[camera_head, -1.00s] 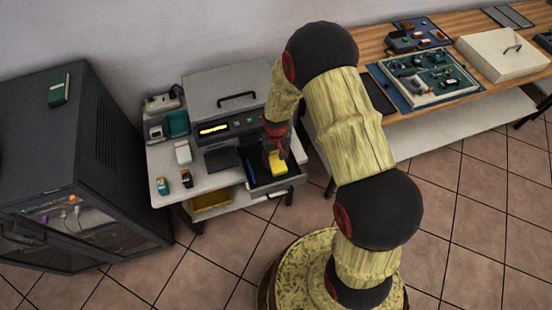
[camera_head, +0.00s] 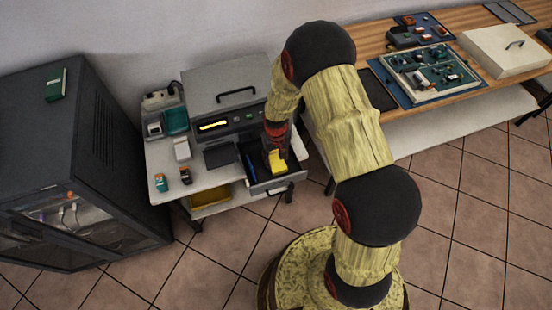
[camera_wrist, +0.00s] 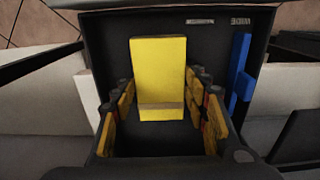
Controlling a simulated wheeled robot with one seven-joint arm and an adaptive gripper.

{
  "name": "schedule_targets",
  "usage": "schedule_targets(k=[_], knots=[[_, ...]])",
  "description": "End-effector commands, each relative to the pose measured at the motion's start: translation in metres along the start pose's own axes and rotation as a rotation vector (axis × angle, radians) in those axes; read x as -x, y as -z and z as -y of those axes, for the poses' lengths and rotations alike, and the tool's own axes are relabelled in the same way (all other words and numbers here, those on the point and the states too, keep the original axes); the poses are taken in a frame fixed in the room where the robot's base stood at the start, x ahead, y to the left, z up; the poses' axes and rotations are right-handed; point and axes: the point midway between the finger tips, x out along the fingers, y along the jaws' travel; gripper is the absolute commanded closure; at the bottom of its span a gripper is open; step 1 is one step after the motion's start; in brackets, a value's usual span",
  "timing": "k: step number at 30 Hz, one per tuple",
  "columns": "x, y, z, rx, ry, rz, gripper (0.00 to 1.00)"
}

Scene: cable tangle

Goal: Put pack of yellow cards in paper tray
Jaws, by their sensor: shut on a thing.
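The pack of yellow cards (camera_head: 278,168) is at an open dark drawer-like tray (camera_head: 275,186) at the right of the small white table. In the wrist view the yellow pack (camera_wrist: 158,75) stands out between the fingers of my gripper (camera_wrist: 160,112). My gripper (camera_head: 276,150) points down and is shut on the pack. The dark tray floor (camera_wrist: 110,50) lies behind the pack. I cannot tell whether the pack touches the floor. Whether this dark tray is the paper tray is not marked.
A blue strip (camera_wrist: 238,68) lies in the tray beside my fingers. A grey machine (camera_head: 225,90) stands behind it. A yellow bin (camera_head: 210,196) sits on the lower shelf. A dark cabinet (camera_head: 105,110) stands left, and a wooden bench (camera_head: 455,110) right.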

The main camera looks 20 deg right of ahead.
Motion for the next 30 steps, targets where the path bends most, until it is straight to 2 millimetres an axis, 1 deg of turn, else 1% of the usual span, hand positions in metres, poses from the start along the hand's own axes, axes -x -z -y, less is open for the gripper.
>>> schedule_targets(k=[10,11,21,30], knots=[[-0.0068,0.0002,0.0,0.0,0.0,0.0,0.88],[-0.0062,0.0003,0.0,0.0,0.0,0.0,0.54],[-0.0059,0.0001,0.0,0.0,0.0,0.0,0.34],[-0.0053,0.0,0.0,0.0,0.0,0.0,0.34]])
